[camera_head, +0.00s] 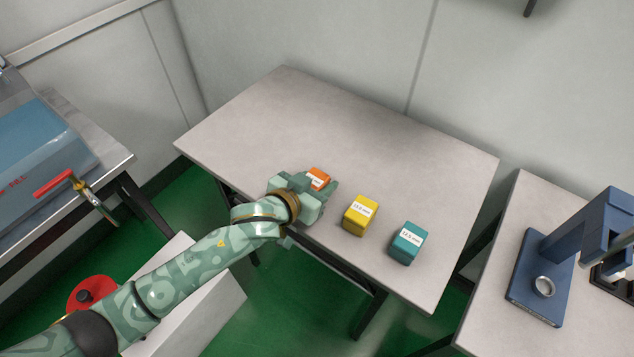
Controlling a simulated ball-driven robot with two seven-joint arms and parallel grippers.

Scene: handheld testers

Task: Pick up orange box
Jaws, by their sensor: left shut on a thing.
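The orange box (319,176) with a white label is at the near left part of the grey table (390,140). My left gripper (322,187) is shut on the orange box, with its fingers on both sides of it. The gripper hides the lower part of the box, so I cannot tell whether it touches the table top. My right gripper is not in view.
A yellow box (359,217) and a teal box (406,244) stand to the right of my gripper near the table's front edge. The back of the table is clear. A blue press-like device (540,280) stands on another table at the right.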

